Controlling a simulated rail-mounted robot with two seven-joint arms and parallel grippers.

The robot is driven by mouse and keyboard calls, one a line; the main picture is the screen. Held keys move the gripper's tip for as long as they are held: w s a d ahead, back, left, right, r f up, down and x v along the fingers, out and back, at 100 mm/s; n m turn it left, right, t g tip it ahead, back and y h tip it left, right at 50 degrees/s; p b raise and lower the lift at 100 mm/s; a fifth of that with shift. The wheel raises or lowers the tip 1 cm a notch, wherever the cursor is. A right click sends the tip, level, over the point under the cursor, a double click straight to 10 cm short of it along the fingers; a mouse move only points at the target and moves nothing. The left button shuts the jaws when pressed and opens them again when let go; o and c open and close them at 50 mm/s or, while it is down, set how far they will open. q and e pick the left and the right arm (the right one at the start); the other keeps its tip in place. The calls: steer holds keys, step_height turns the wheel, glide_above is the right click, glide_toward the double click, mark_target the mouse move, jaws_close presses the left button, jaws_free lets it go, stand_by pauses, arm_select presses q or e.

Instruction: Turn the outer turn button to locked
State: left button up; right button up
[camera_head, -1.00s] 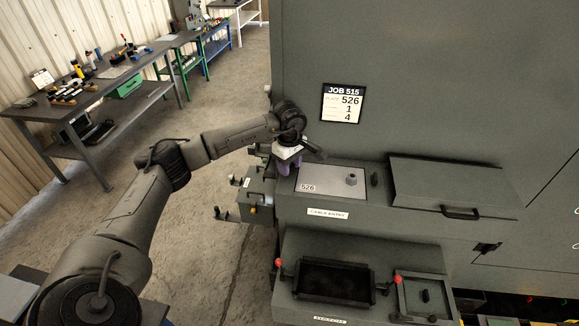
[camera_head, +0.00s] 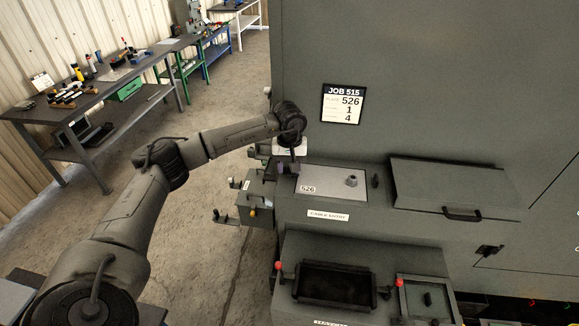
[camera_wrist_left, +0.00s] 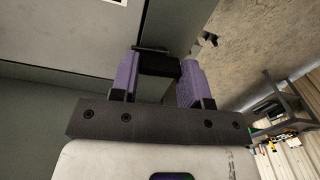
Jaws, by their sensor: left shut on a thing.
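My left gripper (camera_head: 286,170) is at the left end of the cable entry plate (camera_head: 328,181), low over its edge. In the left wrist view its purple fingers (camera_wrist_left: 160,75) are closed on a black piece, the outer turn button (camera_wrist_left: 158,64), one finger on each side. The fingers hide much of the button, so its exact angle is hard to tell. The plate, marked 526, lies flat on the ledge with a grey fitting (camera_head: 351,180) on it. Another dark turn button (camera_head: 375,180) stands at the plate's right end. My right gripper is not in view.
A raised cover with a handle (camera_head: 462,214) sits right of the plate. A job card (camera_head: 342,104) hangs on the wall behind. Below is a hatch opening (camera_head: 337,284) with red knobs. A bracketed box (camera_head: 255,200) juts out left of the ledge.

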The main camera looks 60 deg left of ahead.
arm_select(q)
steer(key=shift+m, duration=0.6)
steer(key=o, duration=0.9)
steer(key=shift+r+b, duration=0.45)
steer(key=shift+r, duration=6.45)
